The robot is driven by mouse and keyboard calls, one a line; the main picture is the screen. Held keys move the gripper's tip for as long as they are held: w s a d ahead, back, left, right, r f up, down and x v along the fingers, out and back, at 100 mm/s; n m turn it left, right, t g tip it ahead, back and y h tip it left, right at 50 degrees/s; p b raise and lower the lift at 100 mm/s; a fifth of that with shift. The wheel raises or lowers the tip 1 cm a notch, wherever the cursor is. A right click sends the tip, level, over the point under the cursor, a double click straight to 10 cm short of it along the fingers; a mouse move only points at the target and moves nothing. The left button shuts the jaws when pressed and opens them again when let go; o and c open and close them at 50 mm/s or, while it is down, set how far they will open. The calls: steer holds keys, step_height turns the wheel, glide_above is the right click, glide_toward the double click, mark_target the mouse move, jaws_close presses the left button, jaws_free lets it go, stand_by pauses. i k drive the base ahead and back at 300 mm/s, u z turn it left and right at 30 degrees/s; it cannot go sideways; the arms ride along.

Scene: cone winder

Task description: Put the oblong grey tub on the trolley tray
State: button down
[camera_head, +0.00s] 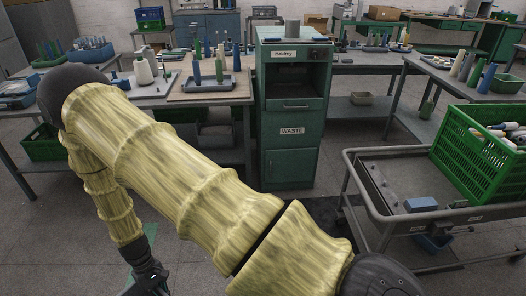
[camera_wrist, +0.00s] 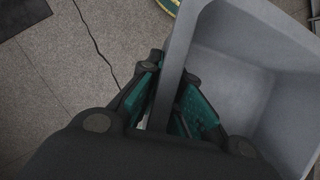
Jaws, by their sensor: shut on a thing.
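The grey tub (camera_wrist: 245,95) fills the right of the wrist view, seen from above; its inside looks empty and its far end is cut off. My gripper (camera_wrist: 172,85) is shut on the tub's near wall, one green-padded finger on each side of it. In the head view my gripper (camera_head: 150,283) hangs low at the bottom left edge, and the tub is out of sight there. The trolley tray (camera_head: 385,168) is at the right of the head view, well apart from my gripper.
A green crate (camera_head: 478,155) of cones stands at the right of the trolley tray, and a small blue block (camera_head: 421,204) lies near its front. A green waste cabinet (camera_head: 290,150) stands behind, between workbenches. My arm crosses the middle.

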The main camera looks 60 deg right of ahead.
mark_target(412, 179)
steer(key=z, duration=0.45)
steer(key=i, duration=1.45)
steer(key=z, duration=1.65)
steer(key=i, duration=0.65)
steer(key=z, duration=0.7)
